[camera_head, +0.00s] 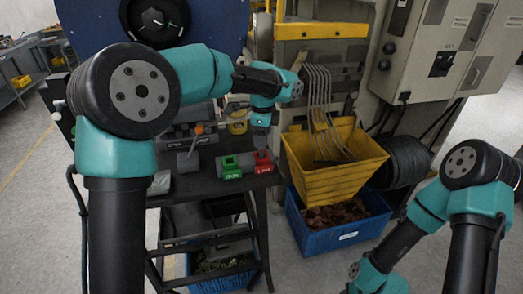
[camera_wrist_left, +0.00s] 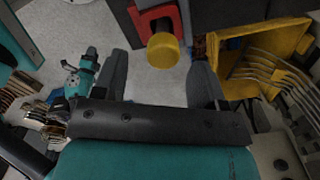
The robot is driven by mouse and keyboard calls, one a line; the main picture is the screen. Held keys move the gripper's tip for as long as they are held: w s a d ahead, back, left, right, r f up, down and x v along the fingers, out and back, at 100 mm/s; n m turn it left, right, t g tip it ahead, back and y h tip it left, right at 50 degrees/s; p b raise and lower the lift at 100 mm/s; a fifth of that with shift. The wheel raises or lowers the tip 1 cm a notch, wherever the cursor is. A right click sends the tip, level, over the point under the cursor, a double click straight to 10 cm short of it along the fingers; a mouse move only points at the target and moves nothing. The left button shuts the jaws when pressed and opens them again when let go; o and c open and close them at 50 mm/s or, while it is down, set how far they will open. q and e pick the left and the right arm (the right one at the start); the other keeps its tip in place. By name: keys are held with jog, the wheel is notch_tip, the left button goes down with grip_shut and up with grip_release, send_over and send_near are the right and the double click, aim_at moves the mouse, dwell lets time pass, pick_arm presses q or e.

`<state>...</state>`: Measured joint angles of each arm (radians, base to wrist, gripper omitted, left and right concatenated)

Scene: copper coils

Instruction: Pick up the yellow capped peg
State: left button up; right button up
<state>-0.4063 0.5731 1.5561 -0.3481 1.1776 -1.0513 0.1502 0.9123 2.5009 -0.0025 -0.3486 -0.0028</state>
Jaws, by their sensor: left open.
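My left gripper (camera_wrist_left: 161,62) is open, with one dark finger to each side of the cap in the picture. I cannot tell how much gap in depth is left. In the head view the left gripper (camera_head: 262,134) points down just above the red block (camera_head: 263,162), and I cannot make out the peg there. My right arm is at the lower right, with its gripper out of view.
A green block (camera_head: 230,168) stands left of the red one on the dark workbench (camera_head: 196,183). A yellow-black object (camera_head: 237,127) lies behind.

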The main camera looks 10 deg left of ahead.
pick_arm(q)
jog(key=shift+w+a+f, duration=0.1)
jog(key=shift+a+f, duration=0.05)
jog(key=shift+f, duration=1.15)
jog(key=shift+w+a+f, duration=0.1)
jog(key=shift+f, duration=1.2)
jog(key=shift+c, duration=0.4)
jog(key=c, duration=0.9)
jog(key=shift+r, duration=0.2)
jog(key=shift+c, duration=0.2)
notch_tip(320, 180, up, 10)
jog(key=shift+f, duration=0.1)
